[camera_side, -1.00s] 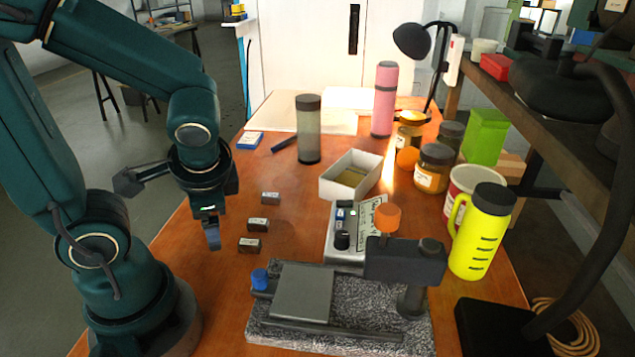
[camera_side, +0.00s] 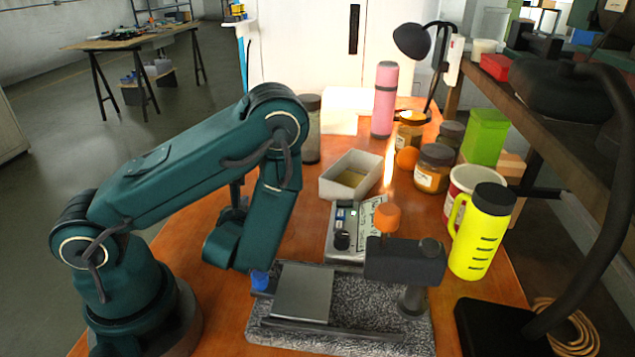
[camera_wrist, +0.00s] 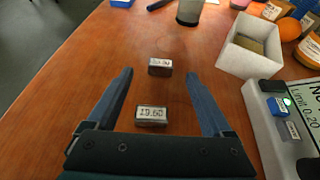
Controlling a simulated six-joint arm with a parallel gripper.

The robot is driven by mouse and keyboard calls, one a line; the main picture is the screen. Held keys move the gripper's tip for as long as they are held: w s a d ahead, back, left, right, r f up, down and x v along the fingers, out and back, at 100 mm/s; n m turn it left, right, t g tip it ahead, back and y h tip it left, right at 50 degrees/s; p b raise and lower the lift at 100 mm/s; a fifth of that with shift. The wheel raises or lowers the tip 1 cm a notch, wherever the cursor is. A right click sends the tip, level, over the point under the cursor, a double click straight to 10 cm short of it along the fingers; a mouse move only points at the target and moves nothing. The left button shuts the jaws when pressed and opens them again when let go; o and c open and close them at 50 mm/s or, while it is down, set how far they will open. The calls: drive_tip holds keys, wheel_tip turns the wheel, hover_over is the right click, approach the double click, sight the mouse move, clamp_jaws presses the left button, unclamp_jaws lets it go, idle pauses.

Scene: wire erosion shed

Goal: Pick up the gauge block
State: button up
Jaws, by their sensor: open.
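Two small dark gauge blocks with pale label faces show in the wrist view. The nearer gauge block (camera_wrist: 151,117) has a label that looks like "19.60" and lies on the table between my fingers, nearer their base. The farther gauge block (camera_wrist: 160,67) lies about level with my fingertips; its label is too small to read surely. My gripper (camera_wrist: 160,73) is open, its two blue-grey fingers apart on either side, with nothing held. In the side view my arm hides the blocks and the gripper's fingers.
A white open box (camera_side: 332,188) stands right of my arm. A grey-white device (camera_wrist: 256,125) with small blocks on it is close on the right. A speckled stone plate with a stand (camera_side: 375,290) fills the front. Jars and a yellow bottle (camera_side: 482,235) line the right.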

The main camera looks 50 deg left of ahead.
drive_tip(key=shift+x, duration=2.55)
drive_tip(key=shift+f, duration=0.1)
clamp_jaws()
